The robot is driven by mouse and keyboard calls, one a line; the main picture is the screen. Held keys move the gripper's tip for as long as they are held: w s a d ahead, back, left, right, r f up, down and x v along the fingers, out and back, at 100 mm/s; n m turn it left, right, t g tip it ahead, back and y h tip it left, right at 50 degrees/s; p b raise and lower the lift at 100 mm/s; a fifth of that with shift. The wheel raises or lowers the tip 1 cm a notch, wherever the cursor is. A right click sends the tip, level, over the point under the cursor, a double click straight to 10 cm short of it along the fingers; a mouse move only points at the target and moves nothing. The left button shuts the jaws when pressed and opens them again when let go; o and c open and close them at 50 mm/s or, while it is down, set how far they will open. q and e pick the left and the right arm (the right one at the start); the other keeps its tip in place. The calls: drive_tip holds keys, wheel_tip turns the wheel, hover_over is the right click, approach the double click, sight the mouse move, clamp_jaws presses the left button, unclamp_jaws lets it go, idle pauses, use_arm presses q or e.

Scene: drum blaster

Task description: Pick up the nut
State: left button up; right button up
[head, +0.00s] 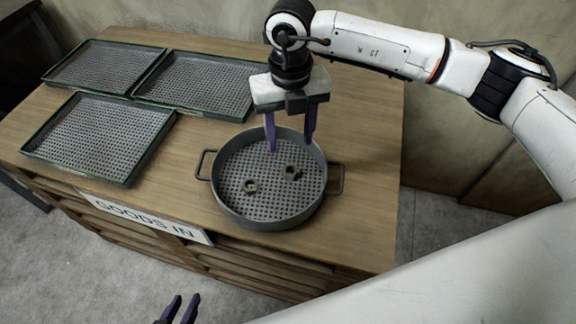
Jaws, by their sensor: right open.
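Two small grey-brown nuts lie on the perforated floor of a round grey pan (228,206). One nut (250,186) is left of the middle with its hole facing up. The other nut (292,173) is to its right; its exact pose is too small to tell. My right gripper (291,146) points down over the back part of the pan, open and empty, with its purple fingers apart. It appears above and behind the nuts. My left gripper (186,297) shows only its fingertips at the bottom edge, apart and empty, in front of the table.
The pan has a raised rim and two side handles. Several empty green-rimmed perforated trays (98,135) stand at the left and back of the wooden table (365,130). A "GOODS IN" sign (145,217) is on its front. Bare tabletop lies right of the pan.

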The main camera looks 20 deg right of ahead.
sight(290, 170)
drive_tip(key=f, duration=0.6)
drive_tip(key=f+p, duration=0.1)
drive_tip(key=f, duration=0.2)
drive_tip(key=shift+s+f, duration=0.25)
drive_tip(key=shift+s, duration=0.05)
drive_tip(key=c, duration=1.2)
